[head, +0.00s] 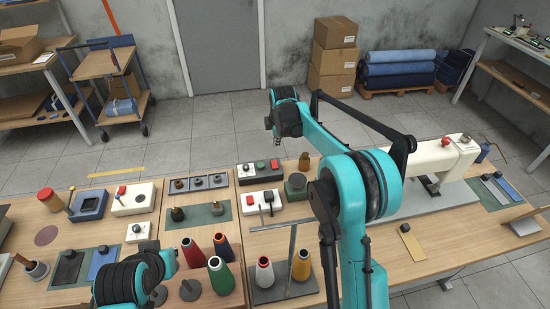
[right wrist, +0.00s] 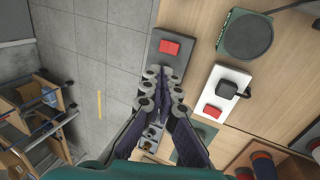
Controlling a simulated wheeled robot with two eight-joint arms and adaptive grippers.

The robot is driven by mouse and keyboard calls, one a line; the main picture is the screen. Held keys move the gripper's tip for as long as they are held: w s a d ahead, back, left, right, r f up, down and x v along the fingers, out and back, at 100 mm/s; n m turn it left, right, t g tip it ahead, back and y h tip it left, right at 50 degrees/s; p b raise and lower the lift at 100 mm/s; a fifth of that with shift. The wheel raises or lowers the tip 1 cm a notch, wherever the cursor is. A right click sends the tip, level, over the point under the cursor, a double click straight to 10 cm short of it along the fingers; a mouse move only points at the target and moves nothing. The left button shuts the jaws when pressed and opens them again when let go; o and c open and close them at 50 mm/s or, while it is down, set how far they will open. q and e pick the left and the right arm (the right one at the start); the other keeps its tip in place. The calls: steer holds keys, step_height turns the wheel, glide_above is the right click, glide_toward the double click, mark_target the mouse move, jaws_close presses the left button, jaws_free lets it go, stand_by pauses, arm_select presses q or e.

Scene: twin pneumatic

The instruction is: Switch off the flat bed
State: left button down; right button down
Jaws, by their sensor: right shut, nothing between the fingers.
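A cream sewing machine (head: 430,165), which looks like the flat bed, stands on the right table with a red knob (head: 446,143) on top. A long switch box (head: 245,171) lies at the table's back edge, with a red button (head: 275,163) at its right end. The red button also shows in the right wrist view (right wrist: 170,47). Which switch serves the machine is unclear. My right gripper (head: 271,124) is shut and empty; its fingers (right wrist: 160,92) overlap the box's middle in the right wrist view. Contact cannot be told. My left gripper is out of view.
Thread cones (head: 222,246) and a metal stand (head: 292,250) crowd the front.

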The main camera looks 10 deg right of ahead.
mark_target(274, 161)
steer(key=shift+f, duration=0.1)
